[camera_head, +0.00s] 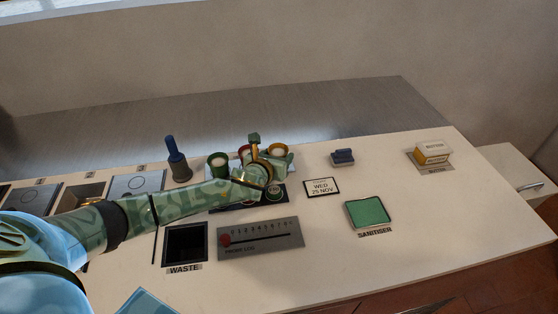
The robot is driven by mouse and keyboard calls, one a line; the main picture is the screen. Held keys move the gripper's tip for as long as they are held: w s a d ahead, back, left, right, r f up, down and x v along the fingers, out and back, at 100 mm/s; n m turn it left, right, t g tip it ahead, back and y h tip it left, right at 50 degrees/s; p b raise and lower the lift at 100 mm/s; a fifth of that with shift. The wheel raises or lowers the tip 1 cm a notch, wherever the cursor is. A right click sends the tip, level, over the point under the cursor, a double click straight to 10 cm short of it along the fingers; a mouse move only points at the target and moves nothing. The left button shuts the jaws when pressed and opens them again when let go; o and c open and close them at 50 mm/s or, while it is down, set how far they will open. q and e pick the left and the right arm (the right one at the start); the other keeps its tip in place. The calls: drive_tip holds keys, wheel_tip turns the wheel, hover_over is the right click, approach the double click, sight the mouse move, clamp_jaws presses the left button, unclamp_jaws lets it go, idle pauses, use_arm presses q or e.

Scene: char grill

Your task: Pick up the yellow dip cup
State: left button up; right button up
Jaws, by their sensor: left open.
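The yellow dip cup (278,149), with a pale filling, stands in a row of cups at the back of the counter. My left gripper (270,154) is right at it. One finger shows to the left of the cup and the other low on its right front side. The jaws are open, and I cannot tell whether they touch the cup. The hand hides the cup's lower part. A red cup (244,151) is partly hidden behind the hand, and a green cup (219,160) stands left of it. My right gripper is out of view.
A blue bottle-like item (176,158) stands at the left. The waste opening (185,244) and probe log panel (262,236) are in front.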

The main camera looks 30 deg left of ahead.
sight(277, 147)
use_arm(q)
drive_tip(key=shift+r, duration=0.1)
drive_tip(key=c, duration=0.8)
drive_tip(key=shift+r, duration=0.1)
drive_tip(key=shift+r+p, duration=0.3)
drive_tip(key=shift+r, duration=0.05)
wheel_tip(277, 147, up, 3)
drive_tip(key=shift+f+p, duration=0.2)
drive_tip(key=shift+p, duration=0.4)
drive_tip(key=r+p+v, duration=0.1)
drive_tip(key=v, duration=0.4)
drive_tip(key=w+d+r+p+v, duration=0.1)
drive_tip(key=p+v, duration=0.1)
drive_tip(key=v, duration=0.4)
drive_tip(key=r+p+v, duration=0.1)
drive_tip(key=p+v, duration=0.1)
drive_tip(key=v, duration=0.3)
drive_tip(key=shift+s+d+r, duration=0.1)
drive_tip(key=shift+d+r, duration=0.05)
drive_tip(key=shift+d, duration=0.1)
